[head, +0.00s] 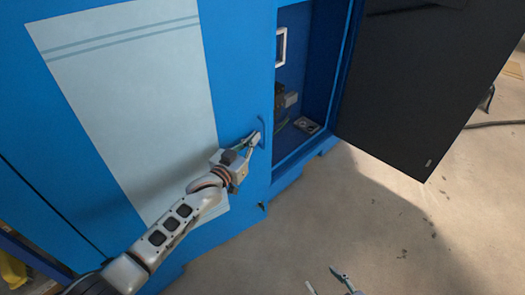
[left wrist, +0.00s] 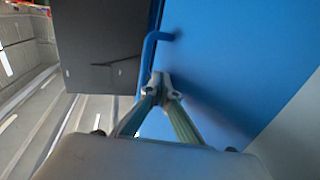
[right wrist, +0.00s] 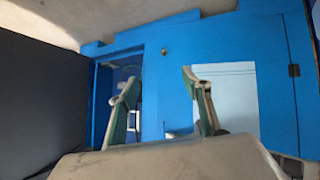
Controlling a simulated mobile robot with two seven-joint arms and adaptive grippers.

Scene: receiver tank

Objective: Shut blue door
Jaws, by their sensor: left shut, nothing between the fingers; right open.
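The blue cabinet's left door (head: 235,90) has a pale panel and a blue bar handle (head: 263,128). The handle also shows in the left wrist view (left wrist: 148,55). My left gripper (head: 256,138) is shut and empty, its fingertips (left wrist: 161,82) right beside the handle; whether they touch it I cannot tell. The right door (head: 425,85) stands wide open, its dark inner face showing. It is at the left edge in the right wrist view (right wrist: 40,100). My right gripper (head: 328,285) is open and empty, low in the head view, its fingers (right wrist: 160,86) facing the cabinet from a distance.
The cabinet's open right compartment (head: 300,70) shows a blue interior with a grey fitting (head: 288,99) and a small plate (head: 306,125) at the bottom. The concrete floor (head: 370,230) in front is clear. A dark cable (head: 500,123) lies beyond the open door.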

